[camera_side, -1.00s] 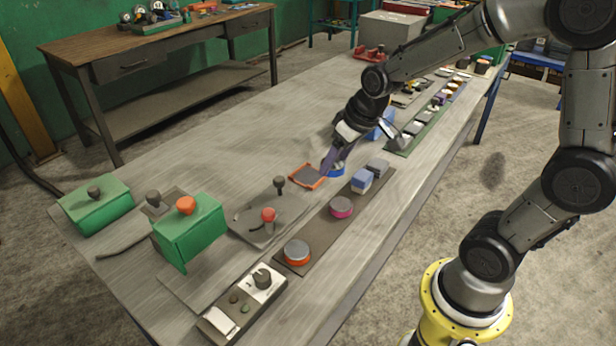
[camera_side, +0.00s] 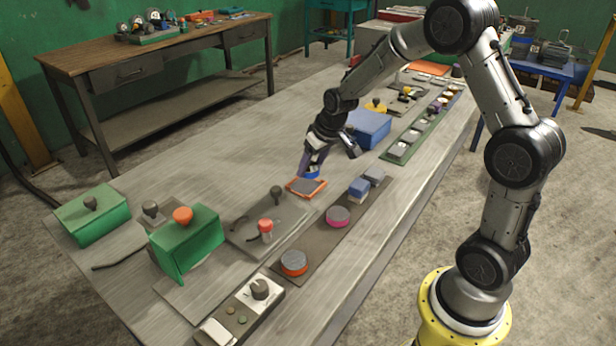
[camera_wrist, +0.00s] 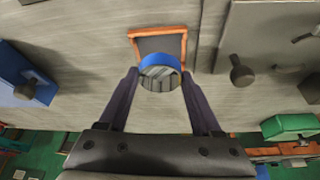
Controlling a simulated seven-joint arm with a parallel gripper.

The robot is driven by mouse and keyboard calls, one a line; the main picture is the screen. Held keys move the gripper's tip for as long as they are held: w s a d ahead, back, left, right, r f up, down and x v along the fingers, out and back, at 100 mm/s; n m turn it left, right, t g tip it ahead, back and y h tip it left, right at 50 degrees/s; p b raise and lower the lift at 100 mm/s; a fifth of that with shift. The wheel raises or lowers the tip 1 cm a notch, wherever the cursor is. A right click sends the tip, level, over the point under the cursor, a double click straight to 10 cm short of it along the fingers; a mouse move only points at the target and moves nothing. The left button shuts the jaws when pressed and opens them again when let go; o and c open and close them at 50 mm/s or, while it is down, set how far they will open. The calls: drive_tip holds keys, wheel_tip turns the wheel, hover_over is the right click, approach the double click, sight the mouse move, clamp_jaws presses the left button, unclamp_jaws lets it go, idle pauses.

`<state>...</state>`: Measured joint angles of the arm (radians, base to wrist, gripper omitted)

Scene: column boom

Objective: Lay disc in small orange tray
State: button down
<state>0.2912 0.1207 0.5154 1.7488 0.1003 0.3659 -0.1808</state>
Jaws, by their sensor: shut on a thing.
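The small orange tray (camera_side: 307,187) lies on the table, a square orange rim around a dark grey floor. It also shows in the wrist view (camera_wrist: 158,31). My gripper (camera_side: 309,172) is shut on a disc with a blue side and a grey striped top. In the wrist view the disc (camera_wrist: 160,72) sits between the two fingertips of my gripper (camera_wrist: 160,80) and covers the near part of the tray. In the side view the blue disc (camera_side: 311,174) appears just above the tray's far edge. I cannot tell whether it touches the tray.
A dark strip holds an orange-sided disc (camera_side: 294,263), a magenta-sided disc (camera_side: 338,215) and blue-grey blocks (camera_side: 359,187). A plate with a red knob (camera_side: 266,226) and a dark lever stands close by. A blue box (camera_side: 370,127) is behind. The table's left middle is clear.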

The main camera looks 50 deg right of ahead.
sight(308, 187)
drive_tip(key=shift+w+d+f, duration=0.2)
drive_tip(key=shift+w+f, duration=0.45)
drive_tip(key=shift+f, duration=0.05)
drive_tip(key=shift+w+f, duration=0.15)
drive_tip(key=shift+f, duration=1.5)
drive_tip(key=shift+f, duration=0.15)
drive_tip(key=shift+c, duration=0.3)
unclamp_jaws()
